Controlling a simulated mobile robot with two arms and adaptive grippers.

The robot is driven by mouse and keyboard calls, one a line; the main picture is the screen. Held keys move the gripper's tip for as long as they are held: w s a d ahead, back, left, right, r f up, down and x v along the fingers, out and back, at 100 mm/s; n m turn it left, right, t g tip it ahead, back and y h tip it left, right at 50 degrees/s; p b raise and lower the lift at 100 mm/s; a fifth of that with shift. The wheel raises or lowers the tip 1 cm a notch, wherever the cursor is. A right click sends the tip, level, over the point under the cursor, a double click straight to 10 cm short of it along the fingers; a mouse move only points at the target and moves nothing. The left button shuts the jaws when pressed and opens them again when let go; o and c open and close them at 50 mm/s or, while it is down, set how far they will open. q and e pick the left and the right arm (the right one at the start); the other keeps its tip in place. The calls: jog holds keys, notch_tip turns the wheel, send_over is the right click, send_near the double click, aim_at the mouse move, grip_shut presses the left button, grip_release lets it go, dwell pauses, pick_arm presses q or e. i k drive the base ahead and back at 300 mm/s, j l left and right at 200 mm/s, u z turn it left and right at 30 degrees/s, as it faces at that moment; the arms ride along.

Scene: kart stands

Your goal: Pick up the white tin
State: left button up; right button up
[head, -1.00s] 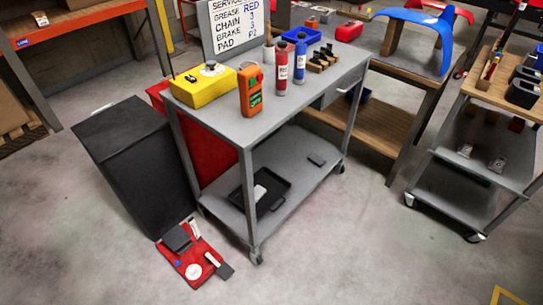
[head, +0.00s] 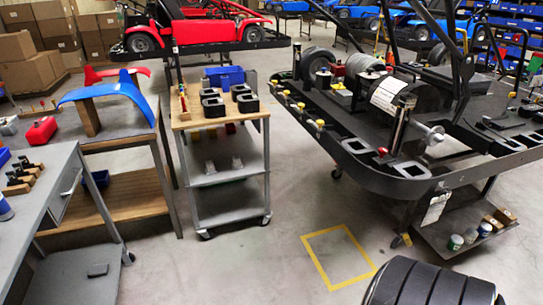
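Small round tins stand on the lower shelf (head: 457,215) of the kart stand at the right. Neither of my grippers is in view.
A black kart stand top (head: 375,175) holding parts overhangs the tins. Stacked tyres (head: 430,285) stand in front. A wooden-topped cart (head: 222,115) and grey table (head: 60,185) are at left. Floor around the yellow square (head: 338,257) is clear.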

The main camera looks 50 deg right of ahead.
aim_at(470, 235)
jog(key=z, duration=3.2)
jog(key=i+l+z, duration=0.35)
jog(key=i, duration=0.3)
jog(key=i+z, duration=0.35)
jog(key=i, duration=0.3)
jog(key=i+l+u, duration=0.15)
jog(key=i, duration=0.4)
jog(key=i+l+u, duration=0.15)
jog(key=i, duration=0.4)
jog(key=i+l+u, duration=0.15)
jog(key=i, duration=0.4)
